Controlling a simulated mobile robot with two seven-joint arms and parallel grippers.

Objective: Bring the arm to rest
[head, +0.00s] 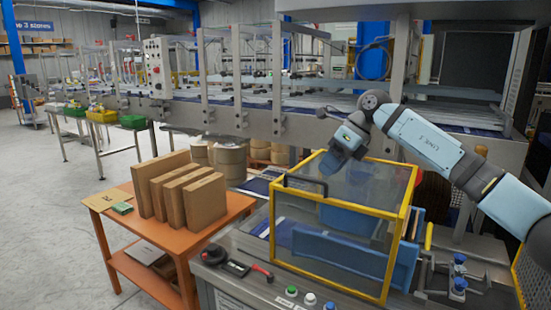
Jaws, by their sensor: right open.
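My right arm comes in from the right edge, bent at a joint high in the picture. Its right gripper (330,163) points down at the top rear edge of the yellow-framed clear guard (398,225). The gripper is open, and nothing shows between its fingers. Its fingertips are small and dark here, and I cannot tell whether they touch the frame. My left gripper is not in view.
Blue panels (345,253) stand inside the guard, which has a dark handle (305,186). An orange table (233,207) with several upright cardboard pieces (206,200) stands to the left. A long conveyor machine (260,122) runs behind. Push buttons (310,299) line the front.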

